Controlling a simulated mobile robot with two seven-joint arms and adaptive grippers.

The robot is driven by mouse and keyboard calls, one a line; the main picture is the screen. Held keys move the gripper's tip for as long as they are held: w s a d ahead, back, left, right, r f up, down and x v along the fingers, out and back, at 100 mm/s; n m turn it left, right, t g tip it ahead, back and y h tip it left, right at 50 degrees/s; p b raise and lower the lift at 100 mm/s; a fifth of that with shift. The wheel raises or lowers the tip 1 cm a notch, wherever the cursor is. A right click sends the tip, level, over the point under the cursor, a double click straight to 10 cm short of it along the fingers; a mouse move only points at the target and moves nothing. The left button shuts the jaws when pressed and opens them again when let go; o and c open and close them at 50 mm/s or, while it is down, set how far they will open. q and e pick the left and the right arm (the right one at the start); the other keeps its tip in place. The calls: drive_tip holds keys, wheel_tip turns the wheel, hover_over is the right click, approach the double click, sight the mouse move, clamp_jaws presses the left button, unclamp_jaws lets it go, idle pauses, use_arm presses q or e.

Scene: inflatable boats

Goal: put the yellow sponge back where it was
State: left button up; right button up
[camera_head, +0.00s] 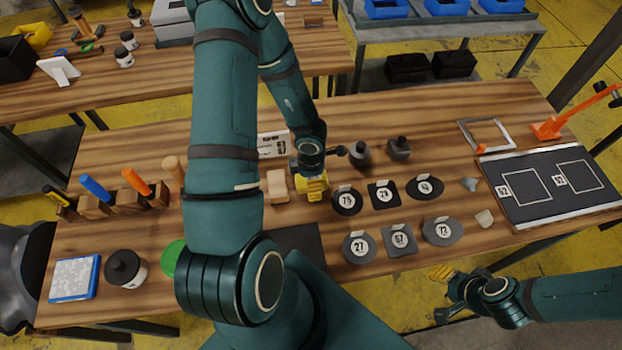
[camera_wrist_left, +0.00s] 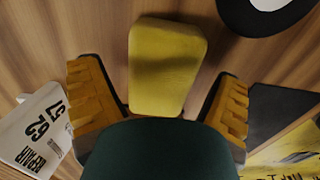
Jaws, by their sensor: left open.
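The yellow sponge (camera_wrist_left: 167,65) lies on the wooden table top in the left wrist view, between the two fingers of my left gripper (camera_wrist_left: 160,72). Those fingers are spread, with a gap on each side of the sponge. In the head view my left gripper (camera_head: 312,186) is low over the table, left of the dark numbered discs. Yellow shows there, but the fingers and the sponge are hard to tell apart. My right gripper (camera_head: 441,295) is off the table's front edge, its fingers apart and empty.
A tan block (camera_head: 278,187) stands just left of my left gripper. Dark numbered pieces (camera_head: 347,200) lie close on its right. A white sign (camera_head: 272,145) and dark weights (camera_head: 359,152) are behind. A blue-edged pad (camera_head: 75,278) and a dark-lidded jar (camera_head: 126,270) stand at the left.

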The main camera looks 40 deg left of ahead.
use_arm(q)
wheel_tip(320, 180, up, 11)
drive_tip(key=p, duration=0.6)
drive_tip(key=shift+f, duration=0.1)
drive_tip(key=s+d+f+m+t+h, duration=0.1)
drive_tip(key=d+m+h, duration=0.3)
drive_tip(key=d+m, duration=1.7)
drive_tip(key=m+t, duration=0.1)
drive_tip(key=m, duration=0.4)
drive_tip(key=shift+s+d+f, duration=0.3)
drive_tip(key=shift+s, duration=0.05)
